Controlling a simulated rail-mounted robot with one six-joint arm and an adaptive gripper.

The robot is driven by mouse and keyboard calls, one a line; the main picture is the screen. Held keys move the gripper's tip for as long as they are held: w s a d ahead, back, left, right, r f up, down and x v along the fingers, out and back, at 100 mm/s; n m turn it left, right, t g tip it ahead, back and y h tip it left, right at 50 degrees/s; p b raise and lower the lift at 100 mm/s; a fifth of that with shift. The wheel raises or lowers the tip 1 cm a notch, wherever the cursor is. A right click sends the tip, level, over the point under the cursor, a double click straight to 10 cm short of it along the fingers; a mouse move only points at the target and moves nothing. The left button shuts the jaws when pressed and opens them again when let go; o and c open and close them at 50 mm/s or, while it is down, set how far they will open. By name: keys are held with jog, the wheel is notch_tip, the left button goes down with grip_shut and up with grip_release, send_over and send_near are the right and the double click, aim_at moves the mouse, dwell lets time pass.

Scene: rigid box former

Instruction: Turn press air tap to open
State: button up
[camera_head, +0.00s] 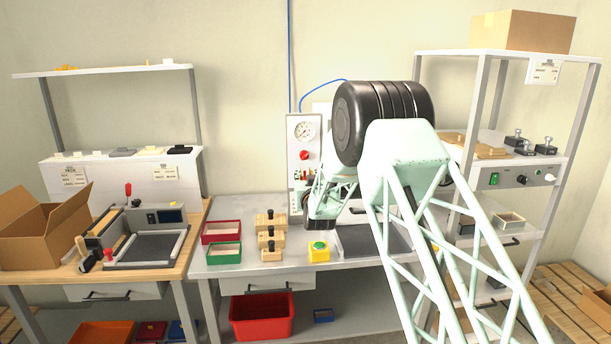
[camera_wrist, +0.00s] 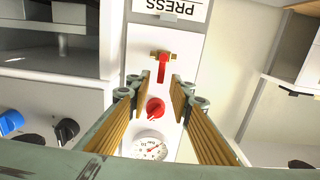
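The press air tap (camera_wrist: 162,66) is in the wrist view, with a red lever on a short brass pipe. The picture is upside down, as the PRESS label (camera_wrist: 180,8) shows. The lever lies crosswise to the pipe and points toward the red round knob (camera_wrist: 155,108) on the same white panel. My gripper (camera_wrist: 160,88) is open and empty; its fingers stand on either side of the panel's middle, with the tap ahead between them. No contact shows. In the head view, my gripper (camera_head: 322,205) is in front of the panel (camera_head: 292,150), partly hidden by my arm.
A pressure gauge (camera_wrist: 150,147) is on the panel beside the red knob. On the bench below are a yellow box with a green button (camera_head: 319,252), wooden blocks (camera_head: 271,240) and red and green trays (camera_head: 221,232). A shelf rack (camera_head: 475,110) stands to the right.

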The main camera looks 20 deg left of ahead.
jog(key=shift+c, duration=0.5)
grip_shut()
jog(key=shift+a+n+b, duration=0.1)
jog(key=shift+n+b, duration=0.3)
jog(key=shift+s+a+f+n+b, duration=0.3)
jog(key=shift+a+f+n+b, duration=0.55)
jog(key=shift+n, duration=2)
jog(key=shift+s+a+f+n+b, duration=0.4)
jog(key=shift+n+b, duration=1)
jog(key=shift+n, duration=1.5)
jog(key=shift+s+a+f+n+b, duration=0.35)
jog(key=shift+f+n+b, duration=0.6)
jog(key=shift+n, duration=1.9)
jog(key=shift+w+r, duration=0.1)
jog(key=shift+r, duration=0.1)
